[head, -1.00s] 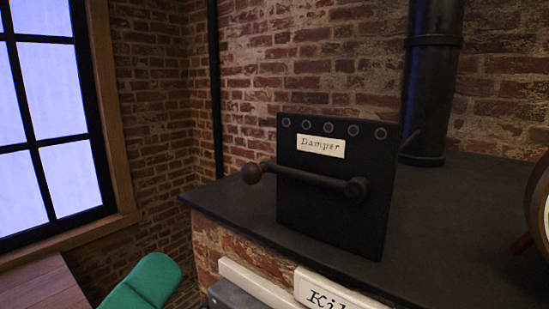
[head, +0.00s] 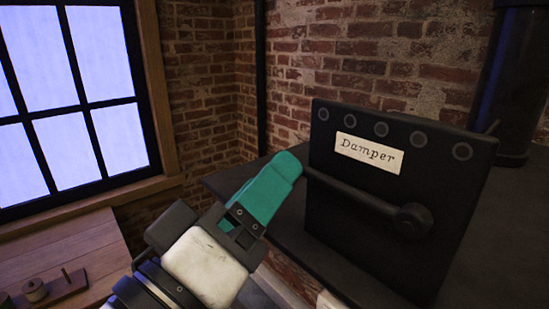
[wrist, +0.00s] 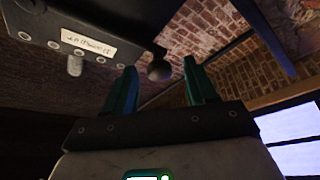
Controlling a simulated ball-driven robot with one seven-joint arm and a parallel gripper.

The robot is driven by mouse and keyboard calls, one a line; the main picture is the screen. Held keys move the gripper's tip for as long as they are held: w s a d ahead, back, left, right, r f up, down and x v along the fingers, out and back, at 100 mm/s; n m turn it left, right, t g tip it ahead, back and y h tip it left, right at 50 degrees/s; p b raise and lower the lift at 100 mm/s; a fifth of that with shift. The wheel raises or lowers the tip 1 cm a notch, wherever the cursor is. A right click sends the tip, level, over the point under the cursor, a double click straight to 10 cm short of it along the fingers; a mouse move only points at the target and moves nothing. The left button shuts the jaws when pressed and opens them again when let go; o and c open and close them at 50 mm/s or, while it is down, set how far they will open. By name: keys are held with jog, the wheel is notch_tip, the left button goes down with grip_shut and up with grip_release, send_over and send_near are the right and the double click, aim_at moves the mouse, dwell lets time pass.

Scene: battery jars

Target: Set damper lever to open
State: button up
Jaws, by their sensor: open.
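The dark damper panel (head: 335,225) stands upright on a black top and carries a white "Damper" label (head: 369,153). Its lever (head: 360,195) runs left and slightly up from a round pivot (head: 413,219) at the panel's lower right. My gripper (head: 287,168), with green fingers, is at the lever's left end and hides the knob in the head view. In the wrist view the dark ball knob (wrist: 159,71) shows in the gap between the tips of my open gripper (wrist: 162,82). Contact with the knob cannot be made out.
The black top (head: 500,235) reaches right of the panel, with a dark pipe (head: 512,80) behind it. A brick wall (head: 400,55) closes the back. A wooden table (head: 85,245) with small items stands at lower left under a window (head: 90,100).

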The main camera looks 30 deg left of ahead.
jog(key=shift+x, duration=1.25)
jog(key=shift+c, duration=0.2)
grip_shut()
